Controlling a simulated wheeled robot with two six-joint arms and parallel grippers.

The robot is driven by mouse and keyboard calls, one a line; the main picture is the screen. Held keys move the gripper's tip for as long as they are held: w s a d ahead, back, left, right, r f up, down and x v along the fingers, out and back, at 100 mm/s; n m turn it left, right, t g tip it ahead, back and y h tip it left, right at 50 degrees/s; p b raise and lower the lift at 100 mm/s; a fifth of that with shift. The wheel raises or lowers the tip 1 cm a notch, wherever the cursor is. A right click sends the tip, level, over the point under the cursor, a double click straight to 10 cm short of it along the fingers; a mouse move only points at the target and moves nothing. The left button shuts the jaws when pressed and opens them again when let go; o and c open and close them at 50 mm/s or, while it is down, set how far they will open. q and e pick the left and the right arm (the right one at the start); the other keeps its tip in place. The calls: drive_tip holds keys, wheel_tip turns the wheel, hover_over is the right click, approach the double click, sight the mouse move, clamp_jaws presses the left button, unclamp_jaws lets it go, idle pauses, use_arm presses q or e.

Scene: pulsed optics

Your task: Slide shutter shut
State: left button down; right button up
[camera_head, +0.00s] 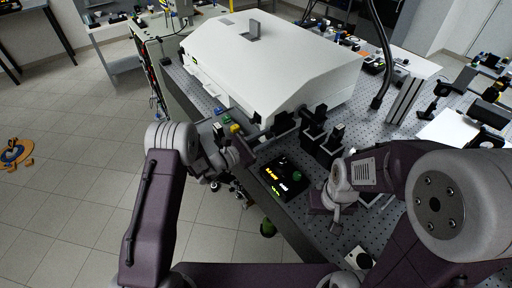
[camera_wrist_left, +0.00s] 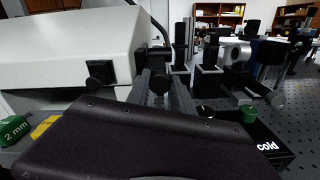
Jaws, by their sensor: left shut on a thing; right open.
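My left gripper (camera_head: 258,136) is at the lower front corner of the white laser housing (camera_head: 270,68). In the left wrist view its grey fingers (camera_wrist_left: 162,92) are shut around a small dark knob (camera_wrist_left: 158,82), which seems to be the shutter's handle; the fingers hide most of it. A black square block (camera_wrist_left: 101,73) is on the housing's front face, left of the fingers. I cannot tell how far the shutter is slid. My right gripper (camera_head: 326,205) is open and low over the breadboard, right of the black display box (camera_head: 284,178), holding nothing visible.
Several black optic mounts (camera_head: 318,135) stand just right of my left gripper. Green and yellow blocks, one green one (camera_wrist_left: 14,130) marked "2 mm", lie on the bench edge at left. The display box reads "cold" in the left wrist view (camera_wrist_left: 262,140).

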use_arm(q)
drive_tip(key=shift+w+d+f, duration=0.1)
drive_tip(key=shift+w+d, duration=0.05)
drive_tip(key=shift+d, duration=0.15)
drive_tip(key=shift+a, duration=0.1)
drive_tip(key=c, duration=1.3)
unclamp_jaws()
drive_tip(key=shift+o, duration=1)
drive_tip(key=shift+w+d, duration=0.1)
drive_tip(key=shift+d, duration=0.1)
use_arm(e)
drive_tip(key=shift+f, duration=0.25)
use_arm(q)
drive_tip(key=shift+a, duration=0.1)
use_arm(e)
drive_tip(key=shift+f+b, duration=0.7)
drive_tip(key=shift+f, duration=0.05)
use_arm(q)
drive_tip(key=v, duration=0.9)
